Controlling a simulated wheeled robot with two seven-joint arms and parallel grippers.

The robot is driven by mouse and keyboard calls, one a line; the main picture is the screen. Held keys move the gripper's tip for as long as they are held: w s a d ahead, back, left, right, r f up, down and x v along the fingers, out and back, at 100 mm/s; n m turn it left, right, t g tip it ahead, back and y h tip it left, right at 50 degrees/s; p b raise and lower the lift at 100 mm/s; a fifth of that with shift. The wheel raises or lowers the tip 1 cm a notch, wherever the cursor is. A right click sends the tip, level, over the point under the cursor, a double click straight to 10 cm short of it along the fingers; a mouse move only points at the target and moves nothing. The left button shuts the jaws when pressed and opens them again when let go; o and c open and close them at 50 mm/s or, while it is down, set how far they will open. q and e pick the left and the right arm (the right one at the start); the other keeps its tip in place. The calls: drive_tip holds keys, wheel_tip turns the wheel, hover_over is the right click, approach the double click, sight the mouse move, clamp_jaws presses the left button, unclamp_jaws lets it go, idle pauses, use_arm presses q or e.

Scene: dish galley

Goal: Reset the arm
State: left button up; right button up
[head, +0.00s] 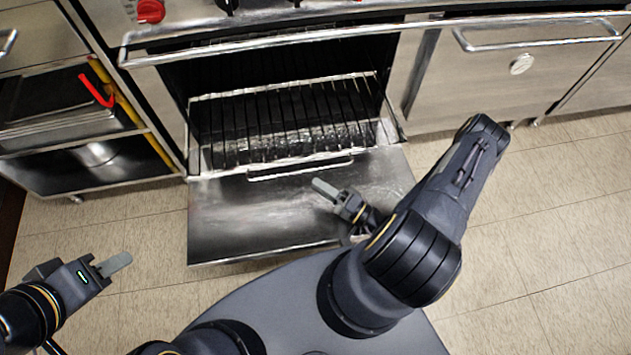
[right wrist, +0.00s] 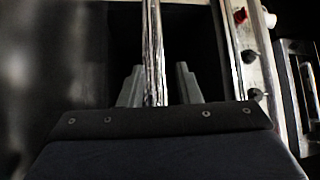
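My right gripper (head: 325,189) is over the lowered oven door (head: 240,215) in the head view. In the right wrist view my right gripper (right wrist: 160,85) has its two grey fingers apart. A long shiny metal edge or bar (right wrist: 153,45) runs between them in that view, with dark gaps on both sides. I cannot tell how far beyond the fingertips it lies. My left gripper (head: 115,264) is at the lower left in the head view, over the floor and away from the oven. Only one grey finger shows clearly, and nothing is seen in it.
The oven stands open with a wire rack (head: 285,120) inside and a handle bar (head: 300,169) near the door's hinge side. A shelf unit (head: 85,185) with trays is at the left. Steel cabinets (head: 500,85) are at the right. The tiled floor (head: 550,210) is clear there.

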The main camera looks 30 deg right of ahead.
idle(0.4)
drive_tip(key=s+a+r+n+g+y, duration=0.1)
drive_tip(key=a+r+n+g+y, duration=0.15)
drive_tip(key=r+n+g, duration=0.4)
drive_tip(key=s+a+r+n+g+y, duration=0.1)
drive_tip(key=r+n+g+y, duration=0.3)
drive_tip(key=r+g, duration=0.55)
drive_tip(key=s+d+r+t+h, duration=0.3)
drive_tip(key=s+r+h, duration=0.5)
drive_tip(key=r+h, duration=0.45)
wheel_tip(320, 180, up, 26)
drive_tip(key=m+t+p, duration=0.1)
drive_tip(key=p, duration=2.3)
drive_tip(key=shift+s+d+f, duration=0.15)
drive_tip(key=shift+s+f, duration=0.1)
drive_tip(key=shift+s, duration=0.05)
